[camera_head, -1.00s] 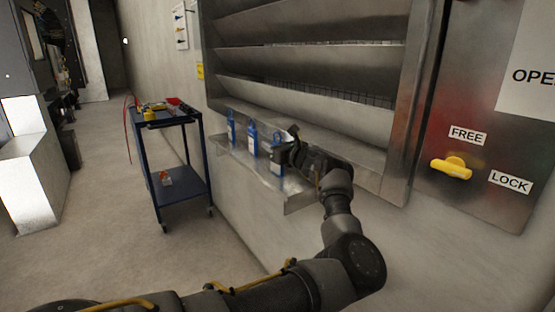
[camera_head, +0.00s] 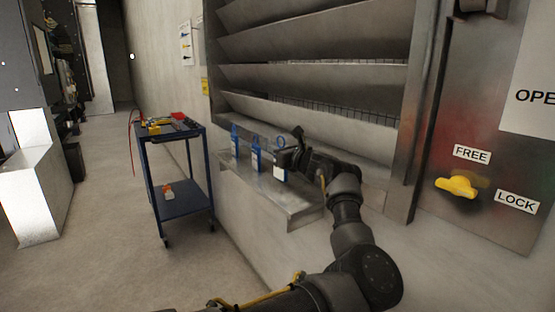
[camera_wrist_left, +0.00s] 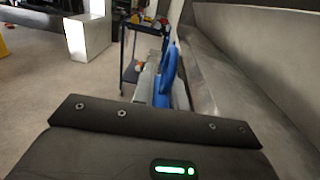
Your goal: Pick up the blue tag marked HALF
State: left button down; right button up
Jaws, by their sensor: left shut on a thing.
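Three blue tags stand in a row at a metal ledge (camera_head: 297,204) in the head view. The far one (camera_head: 235,143) and the middle one (camera_head: 256,158) are free of my gripper. My left gripper (camera_head: 284,159) is shut on the nearest blue tag (camera_head: 281,174), whose pale lower part shows below the jaws. The lettering on the tags is too small to read, so I cannot tell which says HALF. In the left wrist view blue tags (camera_wrist_left: 168,72) overlap beyond the dark gripper body. My right gripper is out of view.
A louvred metal panel (camera_head: 310,75) rises behind the ledge. A blue cart (camera_head: 183,201) with tools on top stands to the left. A yellow handle (camera_head: 457,187) between FREE and LOCK labels is at the right.

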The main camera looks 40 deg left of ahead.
pick_arm(q)
jog(key=s+d+r, duration=0.8)
jog(key=s+d, duration=0.1)
jog(key=shift+s+r+b, duration=0.2)
jog(key=shift+r+b, duration=0.1)
jog(key=shift+b, duration=0.05)
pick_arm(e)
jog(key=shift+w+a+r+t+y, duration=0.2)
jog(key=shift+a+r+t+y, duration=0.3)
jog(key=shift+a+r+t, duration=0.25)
pick_arm(q)
jog(key=shift+f, duration=0.1)
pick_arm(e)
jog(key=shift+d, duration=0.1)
